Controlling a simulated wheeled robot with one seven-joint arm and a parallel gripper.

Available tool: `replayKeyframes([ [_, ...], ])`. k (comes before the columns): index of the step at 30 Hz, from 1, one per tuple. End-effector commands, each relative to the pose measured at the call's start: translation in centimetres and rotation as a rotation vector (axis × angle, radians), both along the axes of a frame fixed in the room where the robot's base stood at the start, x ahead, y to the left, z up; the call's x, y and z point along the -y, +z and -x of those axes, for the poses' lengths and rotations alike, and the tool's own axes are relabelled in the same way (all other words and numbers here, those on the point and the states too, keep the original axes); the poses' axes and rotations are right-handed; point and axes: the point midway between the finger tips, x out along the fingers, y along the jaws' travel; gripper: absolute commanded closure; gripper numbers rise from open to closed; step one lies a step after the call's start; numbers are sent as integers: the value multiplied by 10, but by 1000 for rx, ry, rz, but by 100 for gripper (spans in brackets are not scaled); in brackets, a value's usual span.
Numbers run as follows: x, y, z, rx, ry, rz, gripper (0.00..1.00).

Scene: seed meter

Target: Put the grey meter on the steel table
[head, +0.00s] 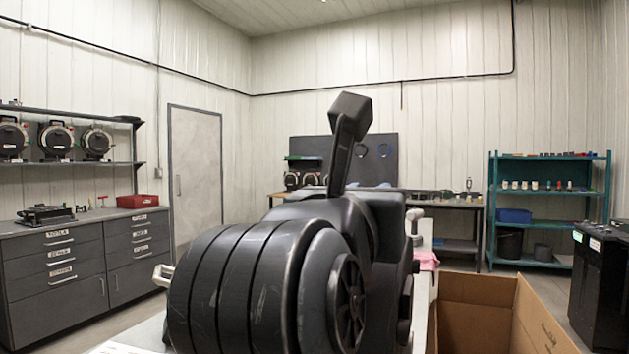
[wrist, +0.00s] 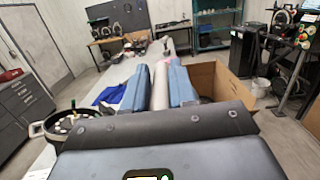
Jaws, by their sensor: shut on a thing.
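My gripper (wrist: 168,62) fills the lower wrist view, with its dark body near and two blue-grey fingers reaching forward. A narrow pale strip shows between the fingers; I cannot tell what it is. A round, dark-rimmed thing with a dotted face, seemingly the grey meter (wrist: 64,126), shows at the left, partly hidden behind my gripper body. The grip on it is hidden. The steel table (wrist: 46,163) runs away below my gripper, and its pale top also shows in the head view (head: 421,290). My dark arm covers the middle of the head view.
An open cardboard box (head: 478,310) stands right of the table. A pink cloth (head: 427,261) and a blue cloth (wrist: 104,97) lie on the table. Grey drawer cabinets (head: 60,262) stand left, a teal shelf (head: 549,222) back right, and a black cabinet (head: 600,290) at the right edge.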

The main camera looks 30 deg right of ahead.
Motion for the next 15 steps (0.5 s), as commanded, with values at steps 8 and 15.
replayKeyframes([
  [8,-37,-20,-18,6,4,7,100],
  [15,-52,-31,-25,8,2,4,100],
])
